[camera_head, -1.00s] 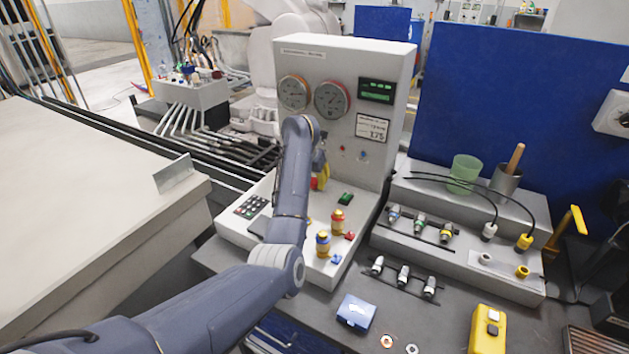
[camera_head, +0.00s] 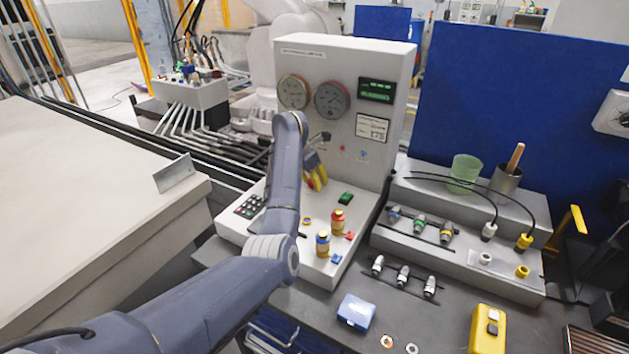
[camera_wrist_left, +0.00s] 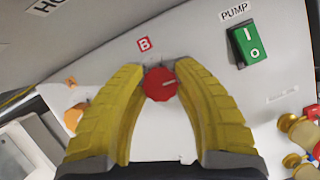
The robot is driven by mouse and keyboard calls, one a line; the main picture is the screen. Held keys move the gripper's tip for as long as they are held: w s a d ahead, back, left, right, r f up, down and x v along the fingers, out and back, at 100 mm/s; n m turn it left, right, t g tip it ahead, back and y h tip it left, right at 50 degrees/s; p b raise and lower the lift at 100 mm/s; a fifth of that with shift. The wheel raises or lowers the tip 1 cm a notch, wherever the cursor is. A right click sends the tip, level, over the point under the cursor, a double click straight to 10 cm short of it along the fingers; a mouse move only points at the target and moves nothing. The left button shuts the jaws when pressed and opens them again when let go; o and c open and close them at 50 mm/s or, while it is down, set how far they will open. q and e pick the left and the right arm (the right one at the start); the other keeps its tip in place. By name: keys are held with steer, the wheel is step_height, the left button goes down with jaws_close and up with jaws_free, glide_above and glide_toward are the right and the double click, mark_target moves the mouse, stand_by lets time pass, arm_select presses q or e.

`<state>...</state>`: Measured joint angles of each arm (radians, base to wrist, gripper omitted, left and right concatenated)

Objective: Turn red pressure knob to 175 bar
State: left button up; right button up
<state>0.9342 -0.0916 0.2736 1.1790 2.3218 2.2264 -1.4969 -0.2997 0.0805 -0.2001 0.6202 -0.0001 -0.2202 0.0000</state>
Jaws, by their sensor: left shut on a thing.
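The red knob (camera_wrist_left: 161,84), marked B, sits on the pale sloping panel in the left wrist view. Its white pointer line points right and slightly up in that picture. My left gripper (camera_wrist_left: 160,75) has its yellow fingers on either side of the knob and is shut on it. In the head view my left gripper (camera_head: 316,180) is low at the foot of the upright panel, and its fingers largely hide the knob. Two round gauges (camera_head: 332,99) and a green-lit display (camera_head: 376,90) are above; their readings are too small to tell. My right gripper is not in view.
A green PUMP switch (camera_wrist_left: 249,44) is right of the red knob, and an orange knob (camera_wrist_left: 74,117) is left. Red-topped (camera_head: 338,221) and blue-topped (camera_head: 323,243) brass fittings stand on the console front. A keypad (camera_head: 249,206) is at its left.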

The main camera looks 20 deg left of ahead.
arm_select(q)
steer(key=shift+r, duration=0.1)
steer(key=o, duration=1.2)
steer(key=shift+o, duration=0.2)
steer(key=v, duration=1.1)
steer(key=shift+r, duration=0.35)
steer(key=shift+s, duration=0.1)
steer(key=shift+a, duration=0.1)
